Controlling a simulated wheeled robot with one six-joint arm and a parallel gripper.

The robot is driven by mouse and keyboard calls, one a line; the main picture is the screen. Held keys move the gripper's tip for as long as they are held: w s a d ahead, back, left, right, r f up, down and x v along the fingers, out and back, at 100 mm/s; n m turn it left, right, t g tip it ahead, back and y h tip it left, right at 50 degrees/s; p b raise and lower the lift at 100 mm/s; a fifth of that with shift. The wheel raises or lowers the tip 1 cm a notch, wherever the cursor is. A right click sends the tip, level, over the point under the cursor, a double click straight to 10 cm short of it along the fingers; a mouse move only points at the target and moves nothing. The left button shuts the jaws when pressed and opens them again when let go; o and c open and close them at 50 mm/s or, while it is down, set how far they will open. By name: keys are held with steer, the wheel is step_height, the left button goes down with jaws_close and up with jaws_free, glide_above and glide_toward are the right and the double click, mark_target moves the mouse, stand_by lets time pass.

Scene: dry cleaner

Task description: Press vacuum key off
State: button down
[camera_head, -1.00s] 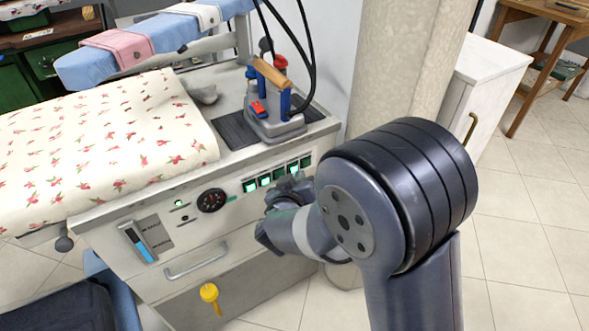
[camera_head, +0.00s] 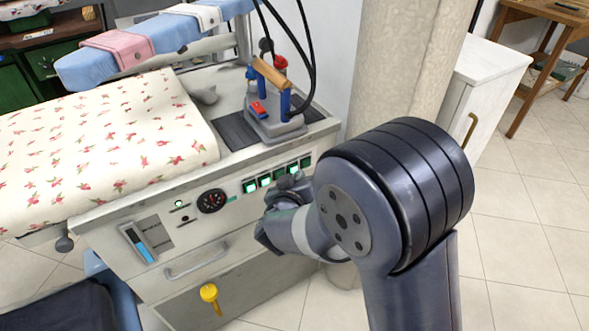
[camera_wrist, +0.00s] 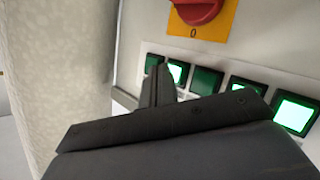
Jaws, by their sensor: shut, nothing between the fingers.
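A row of square keys sits on the ironing machine's front panel, some lit bright green and some dark green. In the wrist view they are, from left, a dark key (camera_wrist: 152,62), a lit key (camera_wrist: 178,72), a dark key (camera_wrist: 207,81), a lit key (camera_wrist: 246,92) and a lit key (camera_wrist: 295,113). I cannot read which is the vacuum key. My gripper (camera_wrist: 160,72) is shut and empty, its tips in front of the two leftmost keys there. I cannot tell whether they touch. In the head view my arm hides the fingertips.
A red knob on a yellow plate (camera_wrist: 203,30) is close to the keys. An iron (camera_head: 273,110) stands on top. A pale column (camera_head: 395,70) stands beside the machine.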

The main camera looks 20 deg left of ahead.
steer(key=shift+w+a, duration=0.25)
steer(key=shift+p, duration=0.3)
steer(key=shift+s+d, duration=0.3)
steer(key=shift+d, duration=0.05)
stand_by(0.4)
steer(key=shift+s+d, duration=1.95)
steer(key=shift+d, duration=0.3)
